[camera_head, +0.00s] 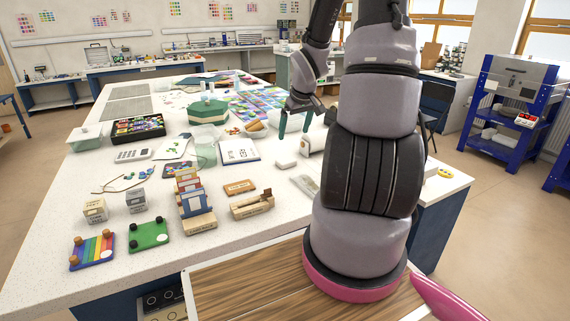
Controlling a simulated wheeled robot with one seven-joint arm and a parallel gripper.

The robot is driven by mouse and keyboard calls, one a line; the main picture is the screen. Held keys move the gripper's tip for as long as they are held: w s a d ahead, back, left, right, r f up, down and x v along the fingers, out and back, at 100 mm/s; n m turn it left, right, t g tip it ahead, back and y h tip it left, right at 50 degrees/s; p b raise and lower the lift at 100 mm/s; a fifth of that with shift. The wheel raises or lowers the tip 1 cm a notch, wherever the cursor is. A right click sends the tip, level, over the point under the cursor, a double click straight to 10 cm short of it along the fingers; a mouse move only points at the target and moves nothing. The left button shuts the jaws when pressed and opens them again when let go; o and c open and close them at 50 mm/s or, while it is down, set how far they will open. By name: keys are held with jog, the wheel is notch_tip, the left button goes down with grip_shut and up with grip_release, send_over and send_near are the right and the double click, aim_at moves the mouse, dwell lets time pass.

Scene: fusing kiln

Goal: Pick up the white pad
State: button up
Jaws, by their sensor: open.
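A small white pad-like block (286,164) lies flat on the white worktop, left of my arm. My gripper (295,124) points downward with its two teal fingers apart and nothing visible between them. It is above and beyond the small white block in the picture, apart from it. A larger white sheet or notepad with dark drawings (239,151) lies to the left of the block. Which of these two is the white pad I cannot tell for certain. My arm hides part of the worktop to the right.
A pale upright item (303,146) stands close to the block, partly behind my arm. Bare worktop shows at front left.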

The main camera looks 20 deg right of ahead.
aim_at(288, 160)
jog(key=shift+y, duration=0.4)
jog(key=x, duration=0.4)
jog(key=d+x, duration=0.1)
jog(key=x, duration=0.9)
jog(key=shift+d+f, duration=0.1)
jog(key=shift+d, duration=0.05)
jog(key=c, duration=1.1)
notch_tip(288, 160, up, 10)
jog(key=shift+r, duration=0.1)
jog(key=shift+c, duration=0.3)
